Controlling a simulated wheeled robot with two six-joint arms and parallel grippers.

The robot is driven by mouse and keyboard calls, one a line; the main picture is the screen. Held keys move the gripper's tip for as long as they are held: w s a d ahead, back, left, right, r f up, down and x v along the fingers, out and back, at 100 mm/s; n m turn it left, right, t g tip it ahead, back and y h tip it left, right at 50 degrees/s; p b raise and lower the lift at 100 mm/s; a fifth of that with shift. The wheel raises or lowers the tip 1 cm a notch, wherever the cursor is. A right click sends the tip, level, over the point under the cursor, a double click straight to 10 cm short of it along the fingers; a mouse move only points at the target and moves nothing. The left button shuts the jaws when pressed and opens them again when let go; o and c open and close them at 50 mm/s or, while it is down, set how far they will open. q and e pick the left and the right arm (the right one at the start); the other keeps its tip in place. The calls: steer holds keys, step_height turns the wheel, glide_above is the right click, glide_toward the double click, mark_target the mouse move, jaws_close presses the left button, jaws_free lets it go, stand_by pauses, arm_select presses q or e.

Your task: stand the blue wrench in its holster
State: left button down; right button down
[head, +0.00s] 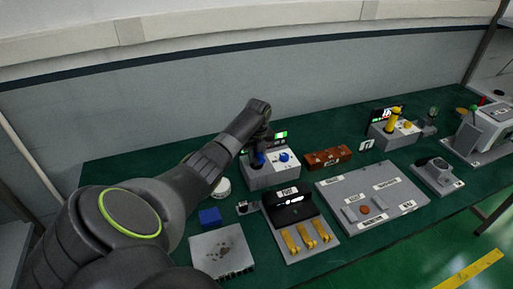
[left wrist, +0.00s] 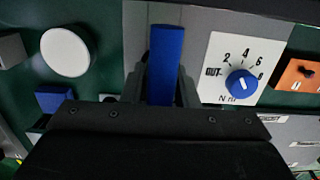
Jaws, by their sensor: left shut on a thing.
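My left gripper (head: 260,147) reaches in over the left part of a grey box with a white dial panel. It is shut on the blue wrench, whose blue bar (left wrist: 165,62) shows between the dark fingers in the left wrist view. In the head view a small blue part of the wrench (head: 258,159) shows below the gripper, beside the panel. The wrench's lower end is hidden. I cannot make out the holster, or whether the wrench touches it. My right gripper is not in view.
The grey box (head: 262,182) carries a blue dial knob (head: 284,156), close to the right of the wrench. A white round item (head: 221,187) and a blue block (head: 210,216) lie to the left. An orange-brown box (head: 328,158) and grey panel (head: 372,198) stand right.

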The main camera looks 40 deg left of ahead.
arm_select(q)
steer(key=shift+f, duration=0.1)
stand_by(0.6)
steer(key=c, duration=1)
jaws_free()
steer(key=shift+c, duration=0.2)
steer(key=r, duration=0.4)
steer(key=r+b, duration=0.1)
steer(key=r, duration=0.3)
steer(key=r+b, duration=0.1)
steer(key=r, duration=0.3)
steer(key=shift+s+d+r, duration=0.15)
steer(key=shift+d+r, duration=0.1)
steer(key=shift+d, duration=0.1)
step_height(320, 180, up, 5)
steer(key=p, duration=0.3)
steer(key=shift+s+d, duration=0.15)
steer(key=shift+f, duration=0.15)
